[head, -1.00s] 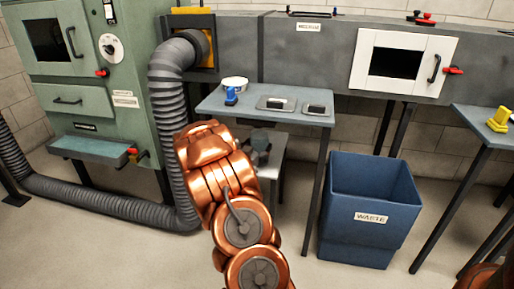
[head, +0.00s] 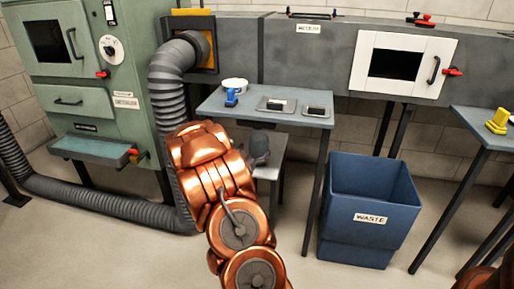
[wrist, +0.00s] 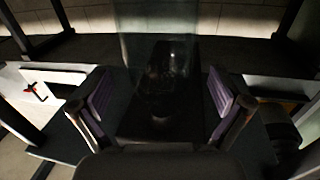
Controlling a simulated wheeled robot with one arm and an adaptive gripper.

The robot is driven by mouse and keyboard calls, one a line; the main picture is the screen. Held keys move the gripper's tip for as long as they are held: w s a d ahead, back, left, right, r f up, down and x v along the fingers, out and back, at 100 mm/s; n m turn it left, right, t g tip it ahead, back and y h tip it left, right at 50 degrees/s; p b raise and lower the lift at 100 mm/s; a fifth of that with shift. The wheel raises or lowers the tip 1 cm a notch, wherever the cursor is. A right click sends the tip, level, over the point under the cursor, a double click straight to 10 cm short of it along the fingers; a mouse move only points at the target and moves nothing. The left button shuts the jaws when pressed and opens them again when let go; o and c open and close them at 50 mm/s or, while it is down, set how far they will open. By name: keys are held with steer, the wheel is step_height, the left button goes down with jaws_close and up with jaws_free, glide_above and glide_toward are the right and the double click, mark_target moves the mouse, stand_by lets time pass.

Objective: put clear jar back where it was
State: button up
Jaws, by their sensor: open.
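A pale, see-through upright shape, which looks like the clear jar (wrist: 157,35), stands at the top middle of the wrist view. Its lower part merges with a dark, glossy shape, so its base and contents are unclear. My gripper (wrist: 163,92) is open, with a purple-padded finger on each side of that dark shape. Neither pad visibly touches it. In the head view my gripper (head: 259,150) is a small grey shape beside the low grey stand (head: 272,170), under the side table. I cannot make out the jar there.
The side table (head: 240,103) holds a white bowl (head: 235,83), a blue item (head: 231,97) and two grey trays. Its legs and top are close to my arm. A blue waste bin (head: 370,210) stands right. A ribbed hose (head: 110,205) runs left. Open floor lies in front.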

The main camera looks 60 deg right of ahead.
steer(key=s+a+p, duration=0.2)
steer(key=a, duration=0.7)
steer(key=w+a+f+n+t+y, duration=0.35)
steer(key=w+a+y, duration=0.7)
steer(key=a, duration=0.55)
steer(key=s+a+r+n+y, duration=0.15)
steer(key=a+n+y, duration=0.4)
steer(key=a, duration=1.25)
steer(key=s+a+r+n+g+y, duration=0.2)
steer(key=s+a+g, duration=0.1)
steer(key=s+a, duration=0.4)
steer(key=s+a+r+n+g+y, duration=0.1)
steer(key=s+a+r+n+g, duration=0.1)
steer(key=s+a, duration=0.5)
steer(key=s+d+r+n+g, duration=0.1)
steer(key=s+r+g, duration=0.1)
steer(key=s, duration=0.8)
steer(key=s+d+r+n+g+h, duration=0.1)
steer(key=s+r+n+g, duration=0.1)
steer(key=s, duration=0.8)
steer(key=shift+d+r+g, duration=0.2)
steer(key=shift+d+g, duration=0.2)
steer(key=shift+g, duration=0.45)
